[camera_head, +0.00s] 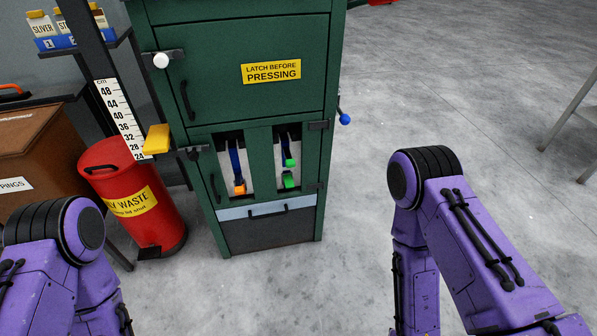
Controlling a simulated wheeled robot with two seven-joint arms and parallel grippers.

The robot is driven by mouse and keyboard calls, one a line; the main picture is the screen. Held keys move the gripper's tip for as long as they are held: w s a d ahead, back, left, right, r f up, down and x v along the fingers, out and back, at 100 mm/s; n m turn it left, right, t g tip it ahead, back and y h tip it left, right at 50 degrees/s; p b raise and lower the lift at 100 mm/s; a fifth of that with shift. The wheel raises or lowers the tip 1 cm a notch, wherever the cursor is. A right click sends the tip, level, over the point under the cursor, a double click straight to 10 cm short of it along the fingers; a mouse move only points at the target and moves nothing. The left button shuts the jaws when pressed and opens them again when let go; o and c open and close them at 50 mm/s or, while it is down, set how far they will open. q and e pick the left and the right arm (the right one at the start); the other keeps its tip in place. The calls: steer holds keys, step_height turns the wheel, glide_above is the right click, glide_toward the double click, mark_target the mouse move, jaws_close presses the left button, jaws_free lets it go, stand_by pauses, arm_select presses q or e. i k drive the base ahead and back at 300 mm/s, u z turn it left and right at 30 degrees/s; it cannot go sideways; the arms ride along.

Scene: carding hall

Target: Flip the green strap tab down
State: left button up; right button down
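The green strap tab (290,162) sits at the lower end of a dark blue strap in the right opening of the green cabinet (210,90). A second green piece (289,180) is just below it, with a small gap between them. In the left opening another blue strap (235,160) runs down to an orange piece (239,187). My purple arms show at the lower left and the right, apart from the cabinet. Neither gripper is in view.
A yellow lever end (157,139) sticks out left of the cabinet, and a blue-knobbed lever (344,119) on its right. A red waste bin (120,177) stands at the left, by a brown box (30,150).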

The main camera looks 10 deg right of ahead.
mark_target(289, 162)
steer(key=k, duration=0.1)
steer(key=u, duration=0.85)
steer(key=i, duration=0.6)
steer(key=z, duration=0.35)
